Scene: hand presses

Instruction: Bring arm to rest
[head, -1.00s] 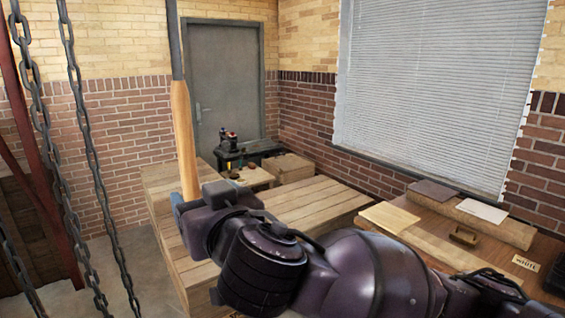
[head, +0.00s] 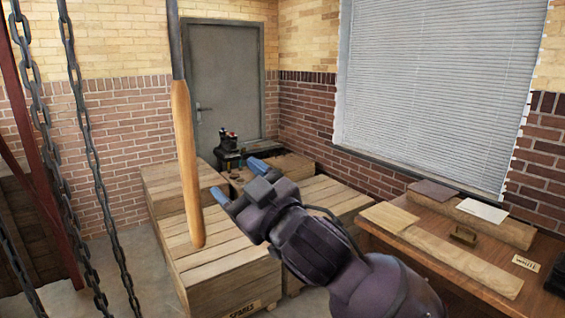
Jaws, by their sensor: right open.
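My right gripper (head: 238,180) is in the middle of the head view, at the end of my dark purple arm that comes in from the lower right. Its two blue-tipped fingers are spread apart with nothing between them. It is in front of the wooden crates, just right of a hanging wooden handle (head: 187,160). The fingers point up and to the left. My left gripper is not in view.
Wooden crates (head: 215,258) stand below and behind the gripper. A desk (head: 420,228) with boards and a small brass-coloured item (head: 464,236) is at the right. Chains (head: 85,130) hang at the left. A dark bench with small items stands near the grey door (head: 225,75).

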